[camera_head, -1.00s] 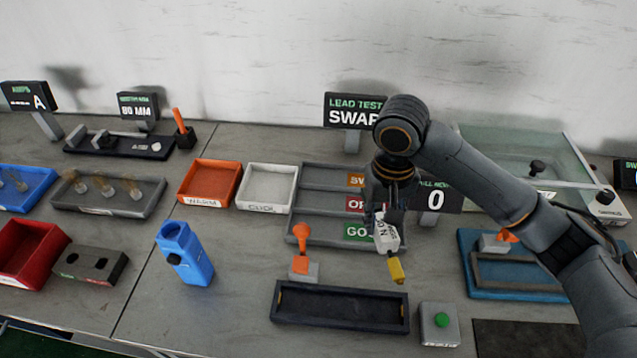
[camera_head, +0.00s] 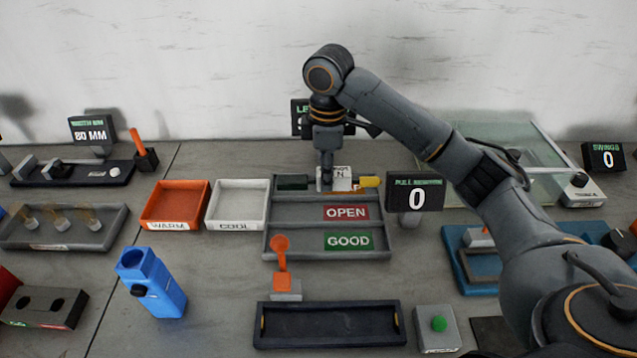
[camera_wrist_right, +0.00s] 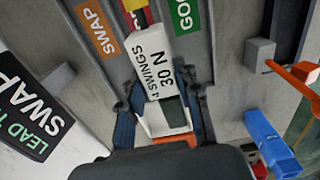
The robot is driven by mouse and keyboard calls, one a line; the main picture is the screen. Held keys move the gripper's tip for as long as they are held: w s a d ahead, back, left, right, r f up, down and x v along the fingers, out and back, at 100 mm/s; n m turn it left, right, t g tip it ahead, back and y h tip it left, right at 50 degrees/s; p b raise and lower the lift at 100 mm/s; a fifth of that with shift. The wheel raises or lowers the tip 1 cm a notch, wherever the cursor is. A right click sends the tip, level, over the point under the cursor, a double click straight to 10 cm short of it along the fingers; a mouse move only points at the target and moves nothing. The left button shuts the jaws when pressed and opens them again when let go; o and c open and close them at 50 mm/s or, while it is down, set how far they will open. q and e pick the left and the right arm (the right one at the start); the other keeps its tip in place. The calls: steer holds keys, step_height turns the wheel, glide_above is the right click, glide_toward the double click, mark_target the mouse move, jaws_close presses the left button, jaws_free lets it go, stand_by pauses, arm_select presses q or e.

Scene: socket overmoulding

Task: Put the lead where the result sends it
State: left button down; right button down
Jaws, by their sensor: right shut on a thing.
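My right gripper (camera_head: 327,182) is shut on the lead, a white block (camera_head: 341,176) marked "30 N" with a yellow end (camera_head: 369,182) pointing right. In the right wrist view the lead (camera_wrist_right: 165,60) lies between the fingers (camera_wrist_right: 165,118). The three-row sorting tray (camera_head: 385,254) has OPEN (camera_head: 346,213) and GOOD (camera_head: 348,241) labels. In the head view the lead overlaps the back row and hides its label; the SWAP label (camera_wrist_right: 97,28) shows in the wrist view. I cannot tell whether the lead touches the tray. The lead test display (camera_wrist_right: 28,105) reads SWAP. My left gripper is out of view.
An orange WARM tray (camera_head: 175,226) and a white COOL tray (camera_head: 235,226) stand left of the sorting tray. A counter display (camera_head: 415,197) reading 0 stands close on its right. In front are an orange-handled fixture (camera_head: 282,281), a dark tray (camera_head: 330,340) and a green button (camera_head: 439,323).

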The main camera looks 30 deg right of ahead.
steer(key=w+d+f, duration=0.1)
steer(key=w+f, duration=0.1)
steer(key=w, duration=0.1)
steer(key=w+d+f, duration=0.2)
steer(key=w+f, duration=0.1)
steer(key=w+d+f, duration=0.1)
steer(key=w+f, duration=0.2)
steer(key=shift+w+d+f, duration=0.1)
steer(key=shift+w+d, duration=0.1)
steer(key=shift+w, duration=0.1)
steer(key=shift+w+d+f, duration=0.1)
steer(key=shift+f, duration=1.65)
steer(key=shift+p, duration=0.3)
steer(key=c, duration=1.2)
jaws_free()
steer(key=shift+f, duration=0.15)
step_height(320, 180, up, 12)
steer(key=shift+r, duration=0.2)
